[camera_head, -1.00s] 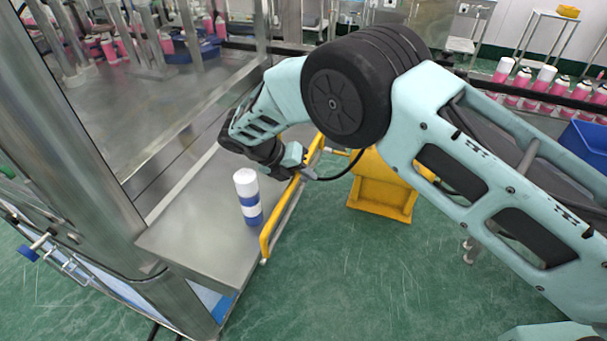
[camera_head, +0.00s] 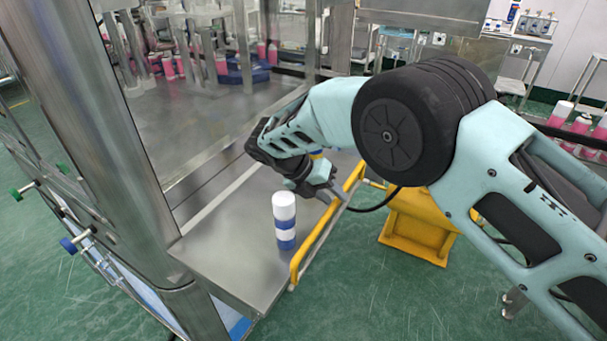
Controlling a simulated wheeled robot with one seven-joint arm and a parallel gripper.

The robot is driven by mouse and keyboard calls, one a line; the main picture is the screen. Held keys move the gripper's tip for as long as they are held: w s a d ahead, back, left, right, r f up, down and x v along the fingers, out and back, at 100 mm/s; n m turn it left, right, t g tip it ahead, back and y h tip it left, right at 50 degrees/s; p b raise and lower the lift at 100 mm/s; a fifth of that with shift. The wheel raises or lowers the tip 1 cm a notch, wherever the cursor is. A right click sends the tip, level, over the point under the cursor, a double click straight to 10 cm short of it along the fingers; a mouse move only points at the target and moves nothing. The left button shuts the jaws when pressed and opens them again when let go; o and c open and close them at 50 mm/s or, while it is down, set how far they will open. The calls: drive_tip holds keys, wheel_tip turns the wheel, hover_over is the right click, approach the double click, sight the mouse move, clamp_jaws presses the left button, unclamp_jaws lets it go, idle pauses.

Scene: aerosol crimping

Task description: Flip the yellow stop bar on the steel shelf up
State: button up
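The steel shelf (camera_head: 223,255) juts out at the lower middle. The yellow stop bar (camera_head: 313,248) runs along its right-hand long edge, with its near end bent down at the shelf corner. I cannot tell for certain whether the bar is raised or lowered. My gripper (camera_head: 336,196) is over the right edge of the shelf, close beside the bar's upper stretch. Whether it touches the bar is unclear. The fingers are small and partly hidden, so I cannot see whether they are open or shut.
A white and blue can (camera_head: 285,222) stands upright on the shelf, left of the bar and near my gripper. A thick steel post (camera_head: 115,130) rises at left. A yellow stand (camera_head: 418,222) is on the green floor beyond the bar.

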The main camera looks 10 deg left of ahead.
drive_tip(key=b+v, duration=0.2)
drive_tip(key=v, duration=1.1)
drive_tip(key=s+d+r+m+g+y, duration=0.3)
drive_tip(key=s+d+r+m+y, duration=0.3)
drive_tip(key=s+d+m, duration=0.7)
drive_tip(key=s+d+f+m+y, duration=0.2)
drive_tip(key=s+d+f+m, duration=0.1)
drive_tip(key=s+d+m, duration=0.9)
drive_tip(key=s, duration=0.4)
drive_tip(key=shift+d+m+t, duration=0.2)
drive_tip(key=shift+m+t, duration=0.2)
